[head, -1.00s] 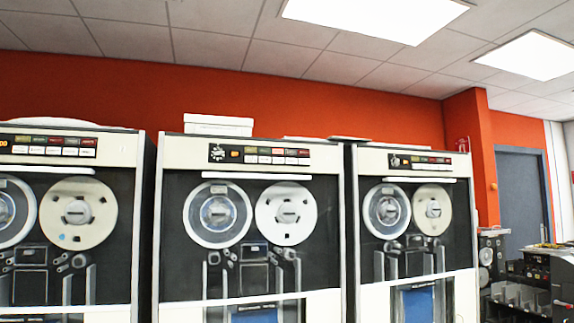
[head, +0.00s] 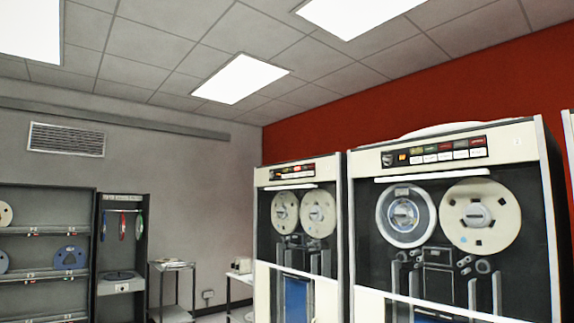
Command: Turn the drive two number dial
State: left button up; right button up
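Two tape drives stand at the right in the head view. The nearer drive (head: 358,230) has a control strip at its top with coloured buttons and a small dark round dial (head: 387,159) at the strip's left end. The farther drive (head: 259,230) has a similar strip, with what looks like a small dial (head: 262,175) at its left end. The numbers on the dials are too small to read. I cannot tell which drive is number two. Neither gripper is in view.
A strip of another cabinet (head: 569,135) shows at the right edge. At the left are a shelf rack (head: 47,210) with reels and a dark cabinet (head: 104,250). A small metal stand (head: 172,265) stands between them and the drives. The floor is mostly out of view.

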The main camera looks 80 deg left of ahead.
aim_at(387, 160)
jog(key=u, duration=1.9)
jog(key=i, duration=0.45)
jog(key=l+z, duration=0.05)
